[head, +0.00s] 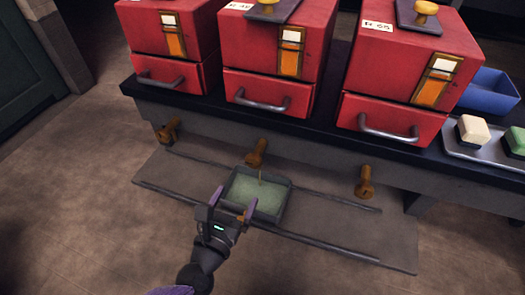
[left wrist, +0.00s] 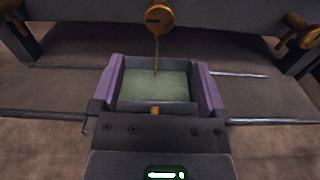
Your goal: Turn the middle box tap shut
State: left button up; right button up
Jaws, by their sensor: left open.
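The middle box tap (head: 257,152) is a brass tap on the bench front below the middle red box (head: 275,50). In the left wrist view the tap (left wrist: 159,17) is at the top centre, and a thin stream falls from it. A grey-green tray (head: 282,204) of liquid stands under it and catches the stream. My left gripper (head: 228,205) is open at the near side of the tray, below and apart from the tap. In the left wrist view its purple fingers (left wrist: 160,88) appear on either side of the tray. I cannot tell whether they touch it. My right gripper is not in view.
Two other brass taps, left (head: 168,131) and right (head: 365,182), stick out from the bench front. Dark rails (head: 335,198) run along the low platform (head: 165,172) under the bench. A blue bin (head: 490,95) and a tray with blocks (head: 462,152) sit at the right.

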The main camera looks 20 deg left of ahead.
aim_at(253, 163)
pick_arm(q)
jog(key=shift+n, duration=0.3)
jog(key=w+b, duration=0.1)
jog(key=w, duration=0.8)
jog(key=shift+w+d+r+b, duration=0.1)
jog(key=shift+d+r+b, duration=0.1)
jog(key=shift+b, duration=0.2)
jog(key=shift+w, duration=0.4)
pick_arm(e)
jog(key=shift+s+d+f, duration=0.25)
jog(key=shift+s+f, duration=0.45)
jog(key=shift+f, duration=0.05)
pick_arm(q)
jog(key=shift+c, duration=0.9)
jog(key=c, duration=1.1)
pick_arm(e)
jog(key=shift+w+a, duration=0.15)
